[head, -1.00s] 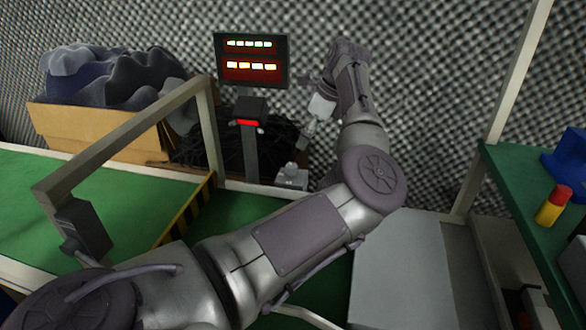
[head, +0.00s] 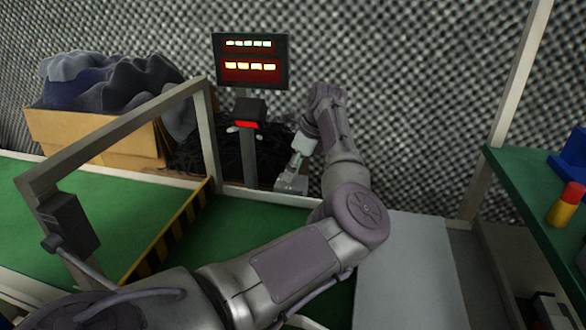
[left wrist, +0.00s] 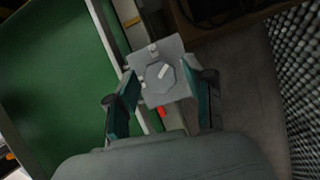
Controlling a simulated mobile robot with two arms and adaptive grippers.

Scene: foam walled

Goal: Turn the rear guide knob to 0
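The rear guide knob (left wrist: 158,76) shows in the left wrist view as a grey octagonal knob with a white pointer mark, on a square light-grey plate (left wrist: 147,58) with small white marks around it. My left gripper (left wrist: 161,84) is open, its two dark green-lined fingers on either side of the knob in this view. I cannot tell whether they touch it. In the head view my left gripper (head: 293,173) is low over the knob's mount at the back rail, and mostly hides it. My right gripper is not in view.
A cardboard box (head: 95,138) of dark foam is at back left. A grey frame (head: 110,133) spans the belt. A green shelf (head: 530,190) stands at right.

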